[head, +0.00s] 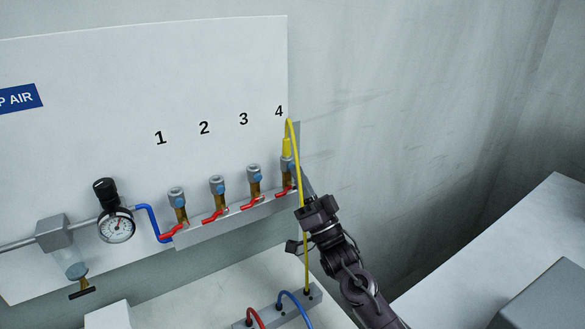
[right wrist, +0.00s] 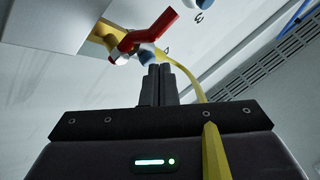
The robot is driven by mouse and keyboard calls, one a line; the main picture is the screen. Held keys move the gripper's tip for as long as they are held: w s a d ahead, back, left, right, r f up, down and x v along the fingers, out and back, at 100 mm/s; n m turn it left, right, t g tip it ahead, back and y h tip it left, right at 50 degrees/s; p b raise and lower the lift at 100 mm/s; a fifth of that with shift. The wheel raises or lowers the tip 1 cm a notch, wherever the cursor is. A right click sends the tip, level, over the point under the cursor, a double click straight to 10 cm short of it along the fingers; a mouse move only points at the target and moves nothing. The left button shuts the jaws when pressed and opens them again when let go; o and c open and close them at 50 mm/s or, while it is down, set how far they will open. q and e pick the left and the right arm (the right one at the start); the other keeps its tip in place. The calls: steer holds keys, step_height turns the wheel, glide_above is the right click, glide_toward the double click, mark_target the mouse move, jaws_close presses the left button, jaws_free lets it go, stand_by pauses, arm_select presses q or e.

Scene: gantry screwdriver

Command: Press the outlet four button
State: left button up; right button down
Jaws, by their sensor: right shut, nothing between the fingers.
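Outlet four (head: 288,163), under the printed 4, is the rightmost of the outlets on the wall panel. A yellow hose (head: 292,135) with a yellow plug goes into its top. Its blue button is mostly hard to make out in the head view. My right gripper (head: 304,183) is just right of outlet four, fingers upward. In the right wrist view its fingers (right wrist: 159,78) are shut and empty. Beyond their tips are a red lever (right wrist: 146,36) and a blue-and-grey part (right wrist: 147,55); I cannot tell whether the fingers touch it. My left gripper is out of view.
Outlets one (head: 178,199), two (head: 217,187) and three (head: 255,178) stand left of outlet four, with red levers below. A pressure gauge (head: 116,228) is further left. The yellow hose hangs past my gripper to a block (head: 262,312). Wall space right of the panel is free.

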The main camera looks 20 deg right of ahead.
steer(key=shift+w, duration=0.3)
steer(key=shift+s, duration=0.15)
stand_by(0.4)
steer(key=shift+s, duration=0.75)
steer(key=shift+s+d+p, duration=0.25)
steer(key=shift+s+p, duration=0.4)
steer(key=shift+s, duration=0.6)
steer(key=shift+s+d+p, duration=0.2)
steer(key=shift+s+p, duration=0.45)
steer(key=shift+s, duration=0.55)
